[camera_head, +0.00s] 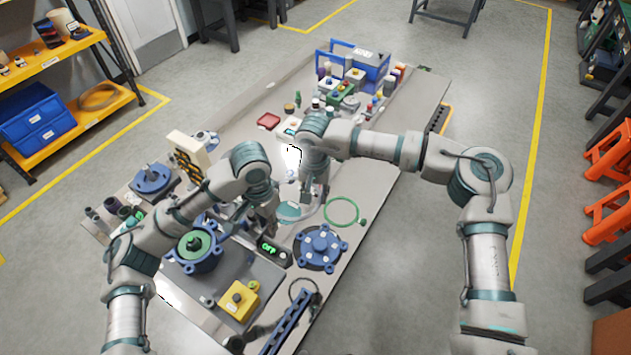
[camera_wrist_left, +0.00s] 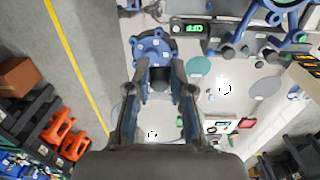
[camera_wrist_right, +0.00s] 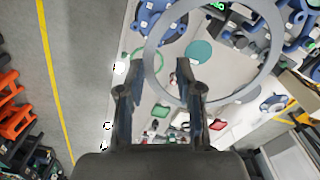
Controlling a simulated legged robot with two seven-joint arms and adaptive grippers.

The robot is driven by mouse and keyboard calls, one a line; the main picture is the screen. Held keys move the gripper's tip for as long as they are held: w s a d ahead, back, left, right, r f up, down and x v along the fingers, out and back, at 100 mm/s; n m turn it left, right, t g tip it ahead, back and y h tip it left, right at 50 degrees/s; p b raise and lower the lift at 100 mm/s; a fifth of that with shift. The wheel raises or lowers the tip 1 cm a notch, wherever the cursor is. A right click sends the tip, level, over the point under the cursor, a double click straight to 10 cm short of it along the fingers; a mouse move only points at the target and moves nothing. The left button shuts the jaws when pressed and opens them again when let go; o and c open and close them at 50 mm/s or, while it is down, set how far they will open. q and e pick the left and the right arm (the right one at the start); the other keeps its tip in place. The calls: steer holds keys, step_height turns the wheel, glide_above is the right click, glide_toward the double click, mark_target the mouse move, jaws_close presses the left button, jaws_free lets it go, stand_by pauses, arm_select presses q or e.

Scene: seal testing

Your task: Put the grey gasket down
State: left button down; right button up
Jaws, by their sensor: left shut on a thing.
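The grey gasket (camera_wrist_right: 151,50) is a large flat ring that looms close in the right wrist view; part of it crosses between my right fingertips. In the head view my left gripper (camera_head: 267,216) is over the middle of the bench. My right gripper (camera_wrist_right: 160,72) has its fingers apart; it also shows in the head view (camera_head: 314,192), just right of the left one.
A blue flange (camera_head: 321,248) and a green ring (camera_head: 342,211) lie on the bench near the grippers. A teal disc (camera_wrist_right: 201,52) lies close by. A display box (camera_head: 272,250), a green-topped flange (camera_head: 195,244) and a yellow button box (camera_head: 238,300) stand toward the near left.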

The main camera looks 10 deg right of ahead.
steer(key=shift+f, duration=0.5)
arm_select(q)
steer(key=shift+d, duration=0.1)
arm_select(e)
steer(key=shift+c, duration=0.2)
steer(key=shift+d, duration=0.1)
jaws_close()
arm_select(q)
steer(key=shift+d, duration=0.1)
steer(key=c, duration=1.2)
jaws_free()
steer(key=shift+o, duration=1.3)
